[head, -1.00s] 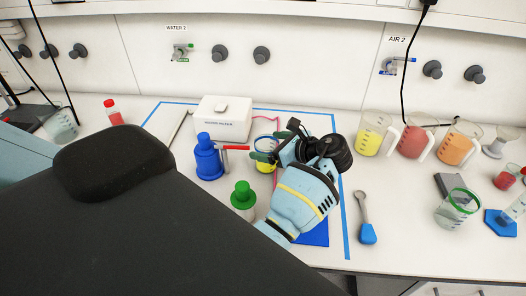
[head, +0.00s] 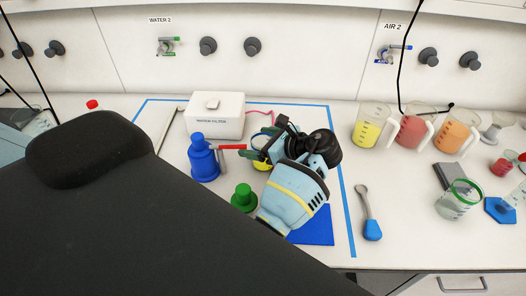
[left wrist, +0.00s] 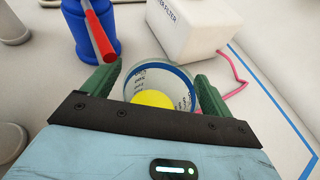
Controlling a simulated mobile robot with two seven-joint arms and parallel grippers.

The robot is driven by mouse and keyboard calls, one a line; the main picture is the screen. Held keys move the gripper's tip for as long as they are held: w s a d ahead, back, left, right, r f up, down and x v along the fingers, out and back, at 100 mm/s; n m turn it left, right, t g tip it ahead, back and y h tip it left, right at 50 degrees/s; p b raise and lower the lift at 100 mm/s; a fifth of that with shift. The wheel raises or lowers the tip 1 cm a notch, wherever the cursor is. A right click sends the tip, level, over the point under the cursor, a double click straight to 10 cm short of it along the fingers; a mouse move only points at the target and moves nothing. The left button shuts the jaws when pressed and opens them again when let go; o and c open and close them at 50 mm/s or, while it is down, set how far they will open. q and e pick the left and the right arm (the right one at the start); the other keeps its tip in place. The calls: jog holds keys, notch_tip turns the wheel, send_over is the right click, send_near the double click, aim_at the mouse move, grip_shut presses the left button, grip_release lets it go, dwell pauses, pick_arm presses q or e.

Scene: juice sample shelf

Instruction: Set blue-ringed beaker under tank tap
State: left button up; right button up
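The blue-ringed beaker (head: 260,161) is clear, with yellow in its bottom, and is partly hidden by my left gripper in the head view. In the left wrist view the beaker (left wrist: 153,98) is between the two green fingers of my left gripper (left wrist: 160,82). The right finger overlaps its rim and the left finger is very close; I cannot tell whether they press on it. The blue tank (head: 201,163) stands just left of the beaker, and its red tap (head: 232,147) points toward the beaker. The tank also shows in the left wrist view (left wrist: 88,30). My right gripper is out of view.
A white water filter box (head: 215,118) stands behind the tank. A green-topped container (head: 243,197) is in front. Blue tape (head: 344,210) borders this area. Yellow, red and orange jugs (head: 370,126) and a green-ringed beaker (head: 459,201) stand to the right. A blue-handled tool (head: 371,225) lies between.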

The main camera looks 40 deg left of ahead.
pick_arm(q)
jog(key=c, duration=1.2)
jog(key=shift+r, duration=0.15)
